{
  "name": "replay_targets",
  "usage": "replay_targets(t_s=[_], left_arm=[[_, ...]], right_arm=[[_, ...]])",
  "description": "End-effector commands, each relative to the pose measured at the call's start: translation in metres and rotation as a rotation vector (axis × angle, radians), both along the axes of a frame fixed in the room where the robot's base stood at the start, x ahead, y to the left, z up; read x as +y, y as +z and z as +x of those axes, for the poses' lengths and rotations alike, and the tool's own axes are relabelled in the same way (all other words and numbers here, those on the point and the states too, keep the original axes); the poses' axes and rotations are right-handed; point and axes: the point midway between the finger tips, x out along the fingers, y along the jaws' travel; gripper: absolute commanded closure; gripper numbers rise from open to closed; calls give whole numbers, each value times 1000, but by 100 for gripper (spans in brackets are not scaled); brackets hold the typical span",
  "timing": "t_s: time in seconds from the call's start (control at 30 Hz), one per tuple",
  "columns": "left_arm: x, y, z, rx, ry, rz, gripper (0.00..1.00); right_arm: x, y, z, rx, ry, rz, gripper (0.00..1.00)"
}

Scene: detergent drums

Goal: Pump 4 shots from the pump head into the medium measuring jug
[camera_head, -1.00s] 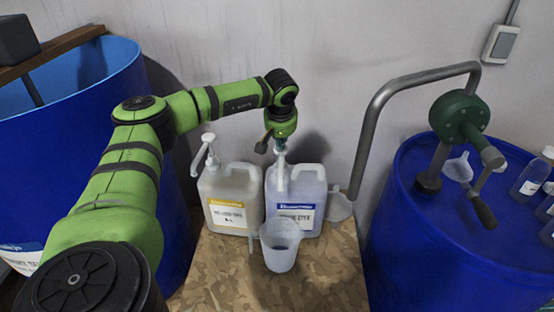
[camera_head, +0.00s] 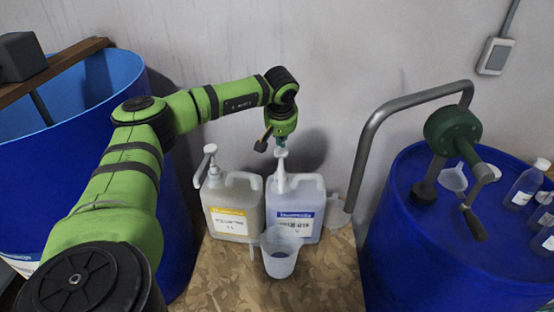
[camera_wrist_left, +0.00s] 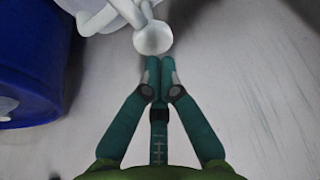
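A white pump head (camera_head: 281,168) stands up from the jerrycan with the blue label (camera_head: 294,222). A translucent measuring jug (camera_head: 281,262) stands upright in front of this jerrycan, its handle to the left; I see no clear liquid level in it. My left gripper (camera_head: 281,146) is right above the pump head, fingers pointing down. In the left wrist view its fingertips (camera_wrist_left: 160,65) are together with nothing between them, at the edge of the round pump top (camera_wrist_left: 152,38). I cannot tell whether they touch it. My right gripper is out of view.
A second jerrycan with a yellow label (camera_head: 230,222) and its own pump (camera_head: 212,166) stands close on the left. A blue drum (camera_head: 450,260) with a green hand pump (camera_head: 452,132) is on the right. An open blue drum (camera_head: 100,90) is on the left. The board's front is clear.

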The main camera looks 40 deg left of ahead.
Motion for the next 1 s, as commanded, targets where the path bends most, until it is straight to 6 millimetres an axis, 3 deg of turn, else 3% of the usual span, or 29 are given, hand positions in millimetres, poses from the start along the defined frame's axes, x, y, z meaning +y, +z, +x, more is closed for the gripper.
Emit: replay_targets(t_s=[1.0], left_arm=[[0, -62, -1, 4, 0, -1, 100]], right_arm=[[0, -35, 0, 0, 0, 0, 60]])
